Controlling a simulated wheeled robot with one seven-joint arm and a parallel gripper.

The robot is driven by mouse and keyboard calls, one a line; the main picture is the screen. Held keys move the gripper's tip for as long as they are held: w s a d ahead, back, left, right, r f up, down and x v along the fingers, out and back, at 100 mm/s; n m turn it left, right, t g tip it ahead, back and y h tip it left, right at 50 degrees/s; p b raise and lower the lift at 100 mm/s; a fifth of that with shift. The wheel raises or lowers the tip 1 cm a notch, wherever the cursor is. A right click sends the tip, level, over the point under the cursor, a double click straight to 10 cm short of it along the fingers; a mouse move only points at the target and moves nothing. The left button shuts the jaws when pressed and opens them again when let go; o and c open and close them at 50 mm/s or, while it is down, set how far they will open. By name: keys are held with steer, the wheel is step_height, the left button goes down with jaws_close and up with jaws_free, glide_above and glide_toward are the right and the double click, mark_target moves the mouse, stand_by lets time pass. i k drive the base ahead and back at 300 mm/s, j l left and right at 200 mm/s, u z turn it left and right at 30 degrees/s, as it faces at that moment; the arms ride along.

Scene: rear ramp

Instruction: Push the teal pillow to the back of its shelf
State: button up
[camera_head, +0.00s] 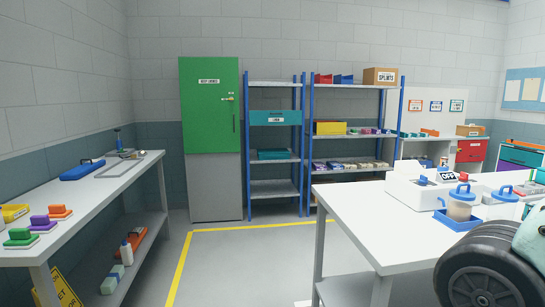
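A flat teal item (275,154), which looks like the teal pillow, lies on a middle shelf of the narrow blue-posted rack (274,190) at the back wall. It is small and far off, and I cannot tell how deep on its shelf it sits. A teal panel with a label (275,118) spans the rack above it. My gripper is not in view.
A green and grey cabinet (211,110) stands left of the rack, and a wider loaded rack (355,135) right. A long bench (90,187) lines the left. A white table (365,215) fills the right foreground. Floor between (245,265) is clear, with yellow lines.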

mark_target(268, 154)
steer(key=i+j+u, duration=0.35)
steer(key=i, duration=0.45)
steer(key=i+u, duration=0.3)
steer(key=i, duration=0.5)
steer(key=i+u, duration=0.1)
steer(key=i, duration=1.95)
steer(key=i+z, duration=0.2)
steer(key=i, duration=0.8)
steer(key=i+z, duration=0.2)
steer(key=i, duration=0.8)
steer(key=i+l+z, duration=0.1)
steer(key=i+z, duration=0.4)
steer(key=i, duration=0.2)
steer(key=i+j+z, duration=0.15)
steer(key=i+z, duration=0.35)
steer(key=i, duration=0.25)
steer(key=i+l, duration=0.15)
steer(key=i, duration=0.3)
steer(key=z, duration=0.05)
